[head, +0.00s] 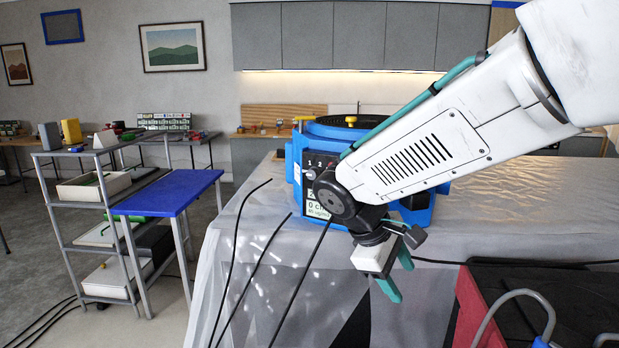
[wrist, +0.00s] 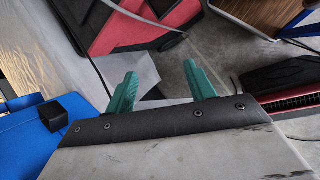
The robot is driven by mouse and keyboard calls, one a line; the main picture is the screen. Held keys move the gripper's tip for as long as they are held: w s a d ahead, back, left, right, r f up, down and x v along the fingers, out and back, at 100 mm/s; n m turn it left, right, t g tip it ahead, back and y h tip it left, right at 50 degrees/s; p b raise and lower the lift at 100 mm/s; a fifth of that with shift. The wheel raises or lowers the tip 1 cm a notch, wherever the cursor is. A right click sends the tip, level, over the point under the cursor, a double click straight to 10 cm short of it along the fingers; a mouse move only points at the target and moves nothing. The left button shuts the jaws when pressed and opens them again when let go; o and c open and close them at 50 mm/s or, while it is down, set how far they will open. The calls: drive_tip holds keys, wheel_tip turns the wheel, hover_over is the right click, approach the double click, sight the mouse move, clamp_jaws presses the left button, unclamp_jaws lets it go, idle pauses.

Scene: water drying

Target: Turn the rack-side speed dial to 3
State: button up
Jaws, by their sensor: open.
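A blue drum-shaped machine (head: 291,160) stands on the covered table. Its black control panel (head: 319,161) faces me and carries small light marks and knobs, with a white label (head: 316,209) below. My arm covers the panel's right part. I cannot pick out the rack-side speed dial or read its setting. My gripper (head: 397,279) hangs below and right of the panel, in front of the table, with its teal fingers pointing down. In the wrist view my gripper (wrist: 160,72) has its fingers apart with nothing between them.
A clear sheet covers the table (head: 540,190). A blue-topped side table (head: 168,193) and a grey shelf rack (head: 70,215) stand at the left. Dark cables (head: 235,250) hang near the table's left front. Red and black gear (head: 471,305) lies at the lower right.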

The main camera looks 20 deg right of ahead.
drive_tip(key=w+a+n+t+h, duration=0.3)
drive_tip(key=w+n, duration=0.4)
drive_tip(key=w, duration=0.7)
drive_tip(key=n+t+h, duration=0.3)
drive_tip(key=n+t, duration=0.8)
drive_tip(key=n, duration=0.5)
approach(311, 175)
drive_tip(key=x, duration=0.9)
drive_tip(key=c, duration=1)
